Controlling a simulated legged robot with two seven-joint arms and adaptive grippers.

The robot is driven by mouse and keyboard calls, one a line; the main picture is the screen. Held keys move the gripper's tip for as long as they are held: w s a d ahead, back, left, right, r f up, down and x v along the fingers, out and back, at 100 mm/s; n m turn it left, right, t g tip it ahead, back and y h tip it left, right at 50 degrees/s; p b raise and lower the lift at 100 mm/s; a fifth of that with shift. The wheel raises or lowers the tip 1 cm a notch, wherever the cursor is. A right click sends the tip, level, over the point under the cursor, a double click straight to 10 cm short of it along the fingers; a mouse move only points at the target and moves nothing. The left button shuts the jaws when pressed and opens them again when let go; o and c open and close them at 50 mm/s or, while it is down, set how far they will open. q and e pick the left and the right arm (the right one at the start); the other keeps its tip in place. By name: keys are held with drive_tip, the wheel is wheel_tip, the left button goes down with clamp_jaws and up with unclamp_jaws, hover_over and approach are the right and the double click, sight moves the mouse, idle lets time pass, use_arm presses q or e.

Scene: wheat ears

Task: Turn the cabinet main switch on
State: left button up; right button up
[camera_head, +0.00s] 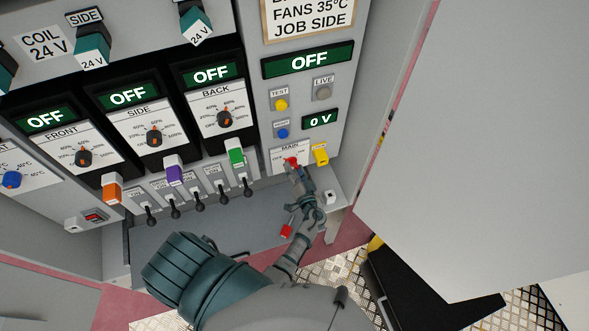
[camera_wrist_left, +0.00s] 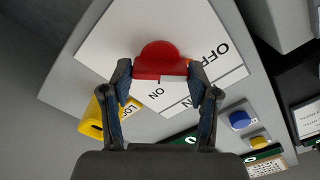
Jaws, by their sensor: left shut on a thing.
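The main switch is a red knob (camera_head: 291,162) on a white plate labelled MAIN, low on the right part of the cabinet (camera_head: 245,70). My left gripper (camera_head: 294,170) reaches up to it from below and is shut on it. In the left wrist view the red knob (camera_wrist_left: 158,57) sits between the two fingers of the gripper (camera_wrist_left: 160,82). The plate shows the words OFF and ON beside the knob; the fingers hide part of the knob, so its exact angle is hard to tell. The large display (camera_head: 309,60) above reads OFF and the small one (camera_head: 320,117) reads 0 V. My right gripper is not in view.
A yellow block (camera_head: 320,154) sits just right of the switch. Yellow (camera_head: 281,104) and blue (camera_head: 282,133) buttons are above it. Several black levers (camera_head: 222,196) stand to the left. A large grey panel (camera_head: 470,140) fills the right side.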

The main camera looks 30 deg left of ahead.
use_arm(q)
drive_tip(key=shift+a+f, duration=0.3)
drive_tip(key=shift+a, duration=0.2)
drive_tip(key=m+b, duration=0.1)
drive_tip(key=m, duration=0.8)
drive_tip(key=shift+d+r+b, duration=0.1)
drive_tip(key=shift+r+b, duration=0.05)
drive_tip(key=shift+b, duration=0.2)
drive_tip(key=shift+m, duration=0.9)
drive_tip(key=shift+r+m+p, duration=0.2)
drive_tip(key=shift+m+p, duration=1.1)
drive_tip(key=shift+m, duration=2.1)
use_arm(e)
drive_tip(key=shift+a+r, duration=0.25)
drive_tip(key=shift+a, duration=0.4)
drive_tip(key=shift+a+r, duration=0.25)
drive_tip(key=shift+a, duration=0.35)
use_arm(q)
drive_tip(key=shift+m, duration=0.3)
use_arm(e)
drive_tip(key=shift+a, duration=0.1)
